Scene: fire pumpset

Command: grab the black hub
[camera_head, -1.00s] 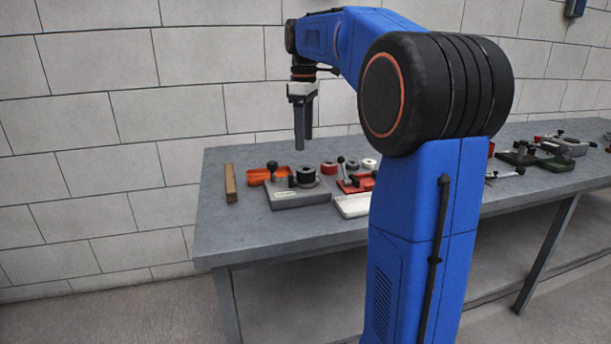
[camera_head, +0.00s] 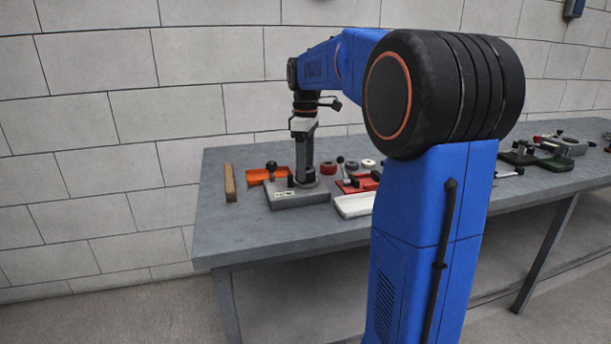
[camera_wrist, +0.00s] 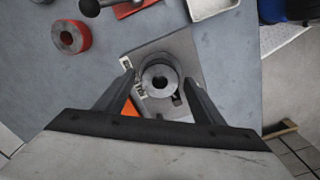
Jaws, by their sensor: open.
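The black hub (camera_wrist: 159,80) is a short dark cylinder with a round hole in its top. It sits on a grey fixture block (camera_wrist: 182,46), which also shows in the head view (camera_head: 297,197). My gripper (camera_wrist: 158,80) points down over the hub, with one open finger on either side of it. In the head view my gripper (camera_head: 304,178) is low over the block and mostly hides the hub. Whether the fingers touch the hub cannot be told.
An orange tray (camera_head: 262,176) and a black knob (camera_head: 271,166) are left of the gripper. A wooden bar (camera_head: 230,183) lies farther left. Red ring (camera_head: 328,167), a red fixture (camera_head: 352,184) and a white tray (camera_head: 353,206) are on the right. The table's front left is clear.

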